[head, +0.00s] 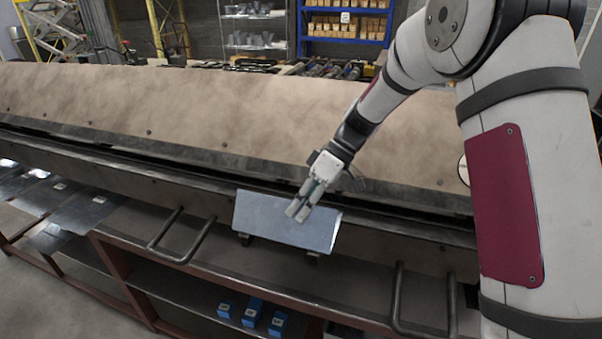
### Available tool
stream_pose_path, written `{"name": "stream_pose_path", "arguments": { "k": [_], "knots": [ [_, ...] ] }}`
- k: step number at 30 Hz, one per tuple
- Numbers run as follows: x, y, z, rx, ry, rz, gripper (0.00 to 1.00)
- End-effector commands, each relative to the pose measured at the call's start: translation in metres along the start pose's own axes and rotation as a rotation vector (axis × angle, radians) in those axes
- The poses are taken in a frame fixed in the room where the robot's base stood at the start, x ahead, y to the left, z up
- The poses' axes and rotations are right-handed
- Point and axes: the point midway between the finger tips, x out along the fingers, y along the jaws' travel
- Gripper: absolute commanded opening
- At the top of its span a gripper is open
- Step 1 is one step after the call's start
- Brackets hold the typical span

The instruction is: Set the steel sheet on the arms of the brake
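The steel sheet (265,219) is a small, pale grey-blue rectangle in front of the brake's long jaw. It is slightly tilted in the picture, and its right end shows a bright, narrow face. Two short dark arms of the brake (244,239) (313,257) stick out below the sheet's near edge. The sheet appears to lie over them, but I cannot see whether it touches them. My gripper (297,210) is over the sheet's right half, pointing down at it. Its fingers are close together and cover part of the sheet. I cannot tell whether they grip it.
The brake's broad tan beam (200,105) runs behind the sheet. U-shaped bar handles (182,238) (398,300) stick out at the front on both sides. Small blue boxes (252,312) sit on the shelf below. More flat sheets (80,212) lie at the left.

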Motion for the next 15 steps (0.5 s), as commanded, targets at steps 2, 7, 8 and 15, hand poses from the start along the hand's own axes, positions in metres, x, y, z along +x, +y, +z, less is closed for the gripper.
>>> {"name": "stream_pose_path", "arguments": {
  "k": [2, 7, 8, 15],
  "knots": [
    [0.000, 0.000, 0.000, 0.000, 0.000, 0.000, 0.28],
    [0.000, 0.000, 0.000, 0.000, 0.000, 0.000, 0.28],
    [0.000, 0.000, 0.000, 0.000, 0.000, 0.000, 0.28],
    [-0.011, 0.001, 0.000, 0.000, 0.001, 0.002, 0.28]
  ]
}}
